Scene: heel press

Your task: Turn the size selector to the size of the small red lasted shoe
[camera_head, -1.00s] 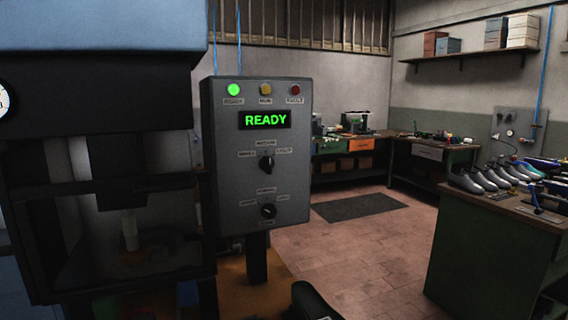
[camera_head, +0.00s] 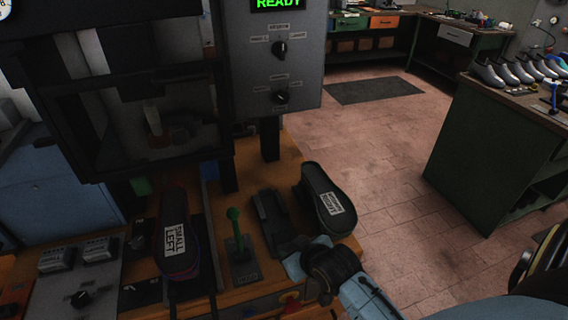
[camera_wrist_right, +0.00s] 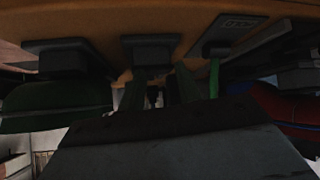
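The grey control box (camera_head: 305,75) carries an upper black knob (camera_head: 280,48) and a lower black knob (camera_head: 281,97); their small labels are unreadable. A third black knob (camera_head: 80,298) is on a low panel at bottom left. A dark shoe form marked "SMALL LEFT" (camera_head: 178,240) stands on the bench, with reddish-purple edges. Another dark form with a white label (camera_head: 327,200) stands right of it. My right gripper (camera_head: 293,262) is low over the bench front, apart from the knobs. In the wrist view its fingers (camera_wrist_right: 160,90) look apart and empty. My left gripper is out of view.
A green lever (camera_head: 235,235) stands between the forms, beside an empty black stand (camera_head: 268,220). The dark press (camera_head: 145,110) is at left. A green bench (camera_head: 490,150) with several shoes is at right.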

